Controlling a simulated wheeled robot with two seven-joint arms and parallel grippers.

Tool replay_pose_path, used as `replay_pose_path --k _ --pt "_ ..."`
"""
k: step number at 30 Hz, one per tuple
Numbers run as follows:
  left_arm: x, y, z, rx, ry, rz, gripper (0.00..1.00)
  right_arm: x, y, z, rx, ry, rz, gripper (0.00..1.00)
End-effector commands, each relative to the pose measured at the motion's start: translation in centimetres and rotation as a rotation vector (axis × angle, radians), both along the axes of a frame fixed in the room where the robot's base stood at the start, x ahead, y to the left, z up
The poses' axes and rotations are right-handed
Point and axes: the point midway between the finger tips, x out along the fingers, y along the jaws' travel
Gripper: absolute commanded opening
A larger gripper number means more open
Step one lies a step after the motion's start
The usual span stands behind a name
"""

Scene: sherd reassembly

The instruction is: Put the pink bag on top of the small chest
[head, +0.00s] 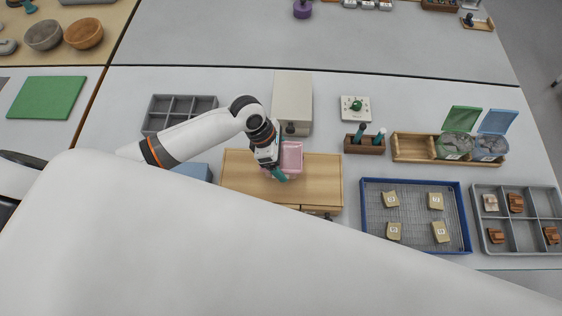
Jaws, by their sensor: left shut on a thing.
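The small chest (240,178) is a light wooden box with a flat top, at the middle of the table in the head view. A dark line and drawer fronts show at its near edge. The pink bag (292,157) is over the far middle part of the chest's top. My left gripper (280,174), with teal fingertips, is shut on the pink bag at its left and near side. I cannot tell whether the bag touches the chest top. My right gripper is not in view.
Behind the chest stand a beige box (292,100) and a grey compartment tray (178,105). A wooden holder with bottles (364,147) is to the right. A blue-rimmed tray (415,182) holds several tagged sherds. A large white surface covers the near part of the view.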

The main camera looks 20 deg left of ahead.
Motion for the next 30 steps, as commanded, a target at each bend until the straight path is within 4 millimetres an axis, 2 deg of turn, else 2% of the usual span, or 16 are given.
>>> replay_pose_path --k 6,18,19,21,22,30 --pt "0.0 0.0 -2.8 0.0 0.001 0.001 0.26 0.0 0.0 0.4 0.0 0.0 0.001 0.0" --pt "0.0 0.0 -3.4 0.0 0.001 0.0 0.26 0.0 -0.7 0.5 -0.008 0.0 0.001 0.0" --pt "0.0 0.0 -3.4 0.0 0.0 -0.001 0.87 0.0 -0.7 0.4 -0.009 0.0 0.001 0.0" --pt "0.0 0.0 -3.4 0.001 0.001 -0.001 0.98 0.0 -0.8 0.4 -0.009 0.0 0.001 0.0" --pt "0.0 0.0 -3.4 0.001 0.001 -0.001 1.0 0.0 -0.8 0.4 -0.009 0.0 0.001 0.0" --pt "0.0 0.0 -3.2 0.001 0.0 -0.001 1.0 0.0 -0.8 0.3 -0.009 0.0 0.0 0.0"
